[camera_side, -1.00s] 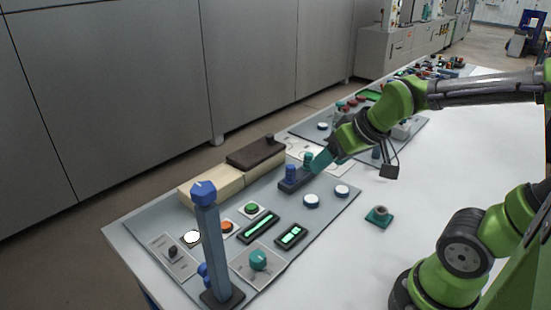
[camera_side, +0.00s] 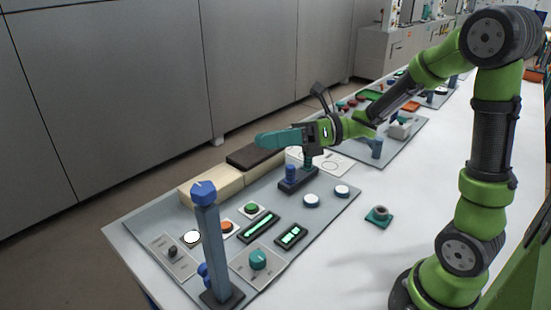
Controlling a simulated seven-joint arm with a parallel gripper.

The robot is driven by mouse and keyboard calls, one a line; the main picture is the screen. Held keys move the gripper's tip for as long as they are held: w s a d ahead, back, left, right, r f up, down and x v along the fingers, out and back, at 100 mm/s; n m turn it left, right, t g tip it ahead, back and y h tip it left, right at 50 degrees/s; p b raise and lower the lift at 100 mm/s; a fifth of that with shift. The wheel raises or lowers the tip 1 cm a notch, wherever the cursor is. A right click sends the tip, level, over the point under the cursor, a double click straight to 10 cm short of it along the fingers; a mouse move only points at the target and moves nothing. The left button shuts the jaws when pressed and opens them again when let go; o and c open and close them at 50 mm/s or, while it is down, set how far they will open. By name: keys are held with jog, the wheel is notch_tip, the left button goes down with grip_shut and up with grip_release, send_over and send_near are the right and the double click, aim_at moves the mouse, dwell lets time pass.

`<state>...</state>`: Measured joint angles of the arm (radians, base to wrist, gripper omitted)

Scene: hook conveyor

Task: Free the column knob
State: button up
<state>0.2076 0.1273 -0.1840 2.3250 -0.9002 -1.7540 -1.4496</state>
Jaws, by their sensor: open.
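A grey-blue column (camera_side: 208,248) stands upright on a dark base at the near left corner of the panel. A blue knob (camera_side: 203,192) sits on top of it. Small blue parts (camera_side: 204,272) show at the column's lower left side. My gripper (camera_side: 262,139) is open, its teal fingers level and pointing left. It is above the back of the panel, to the upper right of the column knob and well apart from it. The gap between the fingers is hard to see from this side.
Below my gripper are a dark block (camera_side: 298,181) with a blue and a teal peg, and wooden and dark brown blocks (camera_side: 256,154). A teal dial (camera_side: 258,259), lit green displays (camera_side: 258,228) and buttons lie on the panel. A teal part (camera_side: 379,215) lies on the white table.

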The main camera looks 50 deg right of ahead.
jog(key=s+a+n+g+y, duration=0.3)
jog(key=s+n+g, duration=0.25)
jog(key=n, duration=0.35)
send_near(201, 188)
jog(key=x, duration=1)
jog(key=shift+f, duration=0.1)
jog(key=c, duration=0.9)
jog(key=shift+n+g, duration=0.25)
jog(key=shift+n, duration=0.05)
